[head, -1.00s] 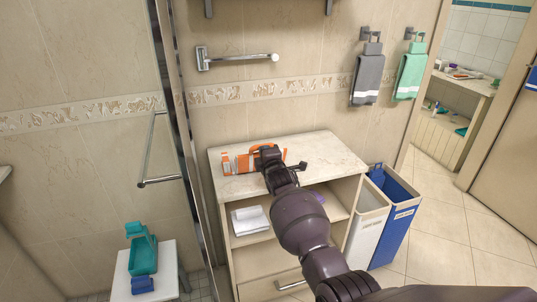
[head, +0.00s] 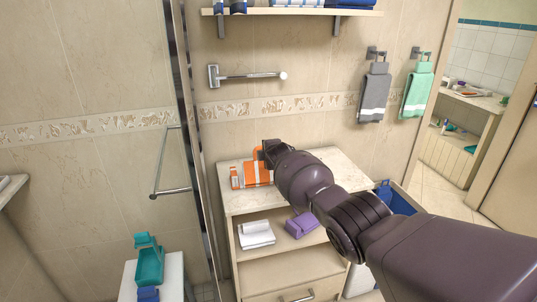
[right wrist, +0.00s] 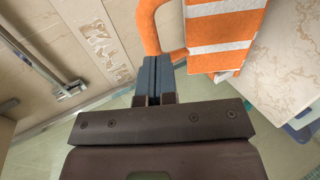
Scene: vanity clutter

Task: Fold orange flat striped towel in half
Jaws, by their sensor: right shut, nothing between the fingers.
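The orange towel with white stripes (head: 258,174) lies on the cream top of a low cabinet, partly hidden behind my right arm in the head view. In the right wrist view the towel (right wrist: 222,38) fills the upper middle, with a curved plain orange strip (right wrist: 148,28) at its left. My right gripper (head: 266,150) is over the towel's far side. In the right wrist view its fingertips (right wrist: 154,62) are shut and empty, close to the lower end of the orange strip; contact cannot be told. My left gripper is not in view.
A small orange-and-white item (head: 236,178) stands left of the towel. The cabinet top (head: 345,170) is bare at right. White (head: 257,234) and purple (head: 301,225) cloths lie on the shelf below. A wall bar (head: 250,76) and upper shelf (head: 300,12) are above.

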